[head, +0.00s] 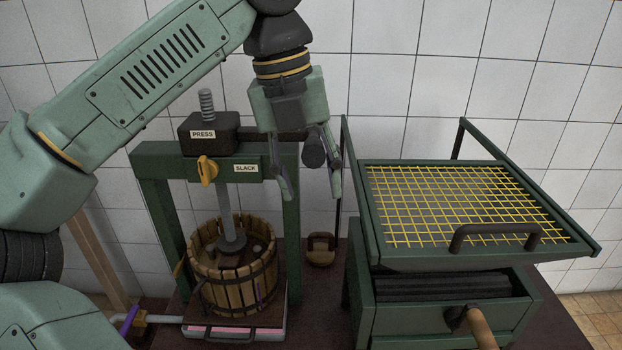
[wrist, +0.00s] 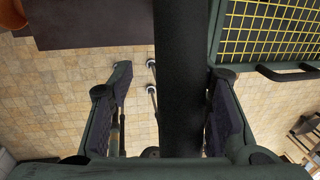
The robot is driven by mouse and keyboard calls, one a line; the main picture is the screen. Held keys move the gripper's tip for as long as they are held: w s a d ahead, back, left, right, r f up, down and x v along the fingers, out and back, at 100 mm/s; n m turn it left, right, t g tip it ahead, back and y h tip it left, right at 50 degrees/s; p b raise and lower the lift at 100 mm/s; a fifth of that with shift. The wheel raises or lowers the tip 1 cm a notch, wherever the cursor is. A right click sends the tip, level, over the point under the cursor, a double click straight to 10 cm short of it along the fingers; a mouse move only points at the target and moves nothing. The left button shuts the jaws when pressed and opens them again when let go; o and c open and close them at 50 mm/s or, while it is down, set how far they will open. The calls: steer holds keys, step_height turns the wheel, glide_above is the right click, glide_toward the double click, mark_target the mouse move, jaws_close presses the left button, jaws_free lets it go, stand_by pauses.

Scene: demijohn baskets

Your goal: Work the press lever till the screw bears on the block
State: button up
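The press lever is a dark bar that runs right from the press head (head: 208,130) to a rounded dark end (head: 314,152). My gripper (head: 312,194) points down with its fingers apart on either side of that end. In the wrist view the dark lever bar (wrist: 181,75) passes between the spread fingers, closer to the right one; contact cannot be told. The threaded screw (head: 207,104) rises above the head. Its shaft goes down to a round foot (head: 232,245) inside the slatted basket (head: 232,290). Whether the foot touches the block is unclear.
A yellow selector (head: 207,170) on the green press frame (head: 160,165) stands upright near the PRESS and SLACK labels. A green crusher with a yellow grid (head: 455,200) stands close on the right. Tiled wall is behind.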

steer(key=shift+d+f, duration=0.2)
steer(key=shift+f, duration=0.4)
steer(key=shift+d, duration=0.1)
jaws_close()
steer(key=shift+w, duration=0.1)
stand_by(0.6)
steer(key=c, duration=0.6)
jaws_free()
steer(key=shift+a, duration=0.25)
steer(key=o, duration=0.6)
